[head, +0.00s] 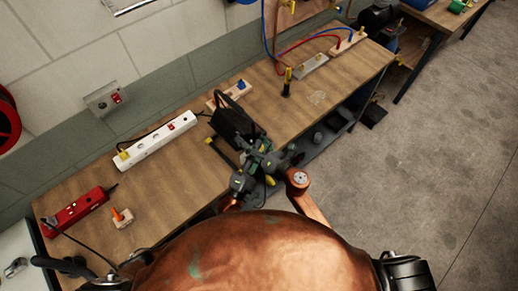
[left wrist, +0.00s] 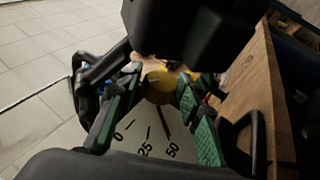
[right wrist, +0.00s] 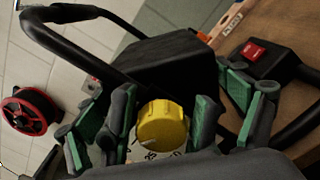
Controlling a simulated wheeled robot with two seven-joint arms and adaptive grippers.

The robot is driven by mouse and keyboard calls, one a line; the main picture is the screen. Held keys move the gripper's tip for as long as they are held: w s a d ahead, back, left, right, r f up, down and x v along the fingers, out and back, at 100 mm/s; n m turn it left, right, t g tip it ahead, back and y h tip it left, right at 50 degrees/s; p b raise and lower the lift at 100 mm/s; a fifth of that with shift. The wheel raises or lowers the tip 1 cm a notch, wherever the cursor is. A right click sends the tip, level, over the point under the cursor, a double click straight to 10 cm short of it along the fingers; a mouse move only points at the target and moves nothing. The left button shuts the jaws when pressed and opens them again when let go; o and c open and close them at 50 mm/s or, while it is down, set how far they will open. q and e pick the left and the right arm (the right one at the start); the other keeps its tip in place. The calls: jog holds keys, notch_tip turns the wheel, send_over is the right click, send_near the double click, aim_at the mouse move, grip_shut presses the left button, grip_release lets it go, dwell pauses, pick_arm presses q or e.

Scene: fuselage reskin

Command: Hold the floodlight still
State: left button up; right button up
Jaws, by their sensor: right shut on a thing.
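The black floodlight (head: 235,118) stands on the bench with its handle raised. Its dark housing fills the top of the left wrist view (left wrist: 190,35) and shows with its handle in the right wrist view (right wrist: 165,65). A yellow knob (right wrist: 162,127) over a white dial (left wrist: 150,140) sits at its near side. My left gripper (left wrist: 160,110) has its fingers apart on either side of the knob.
A white power strip (head: 158,140), a red tool (head: 78,210) and a small block with an orange peg (head: 122,217) lie left on the bench. A black-and-yellow tool (head: 287,82) stands to the right. Open floor lies beyond the bench's right side.

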pick_arm(q)
jog(key=c, duration=0.9)
jog(key=shift+o, duration=0.2)
jog(key=shift+f+m+g+y, duration=0.1)
jog(key=shift+m+g+y, duration=0.2)
jog(key=shift+g+y, duration=0.15)
jog(key=o, duration=0.9)
jog(key=shift+c, duration=0.2)
jog(key=shift+s+a, duration=0.1)
jog(key=v, duration=1.1)
jog(key=shift+s+a, duration=0.3)
